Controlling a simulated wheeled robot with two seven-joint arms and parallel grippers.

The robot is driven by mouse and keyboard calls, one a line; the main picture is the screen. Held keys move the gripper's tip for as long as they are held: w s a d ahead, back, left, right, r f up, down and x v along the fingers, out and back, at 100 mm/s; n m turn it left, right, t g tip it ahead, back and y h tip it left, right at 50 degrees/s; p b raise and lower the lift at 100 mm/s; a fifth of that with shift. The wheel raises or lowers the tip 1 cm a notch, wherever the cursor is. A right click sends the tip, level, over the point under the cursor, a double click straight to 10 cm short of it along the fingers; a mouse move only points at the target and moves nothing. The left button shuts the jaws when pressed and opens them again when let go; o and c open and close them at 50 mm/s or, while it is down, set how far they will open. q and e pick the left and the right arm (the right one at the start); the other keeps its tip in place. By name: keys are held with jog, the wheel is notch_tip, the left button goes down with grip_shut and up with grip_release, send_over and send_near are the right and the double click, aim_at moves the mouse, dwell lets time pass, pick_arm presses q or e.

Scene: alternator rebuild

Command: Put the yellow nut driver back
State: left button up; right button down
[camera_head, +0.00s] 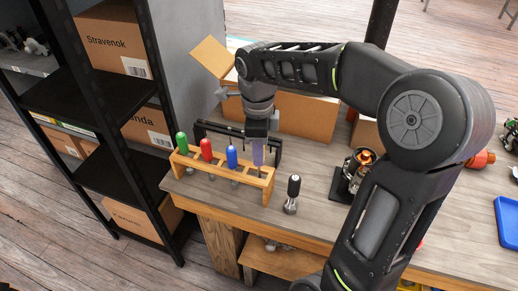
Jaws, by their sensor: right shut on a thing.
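A wooden rack (222,179) stands at the bench's left end. It holds drivers with green (181,142), red (206,149) and blue (232,156) handles. My right gripper (258,143) points down over the rack's right end. It is shut on what looks like a purple-handled driver (258,154). I cannot tell whether its lower part sits in the rack. I make out no yellow-handled nut driver. My left gripper is not in view.
A black-handled tool (293,194) stands upright on the bench (316,180) right of the rack. A mechanical assembly (357,168) sits farther right, partly behind my arm. A blue tray (508,222) lies at the right edge. Cardboard boxes (307,114) stand behind; a shelf stands left.

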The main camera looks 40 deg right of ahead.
jog(key=shift+f, duration=0.15)
jog(key=shift+f+b, duration=1.4)
jog(key=shift+f, duration=0.25)
jog(key=shift+f+b, duration=0.4)
jog(key=shift+f, duration=0.15)
jog(key=c, duration=1.1)
grip_release()
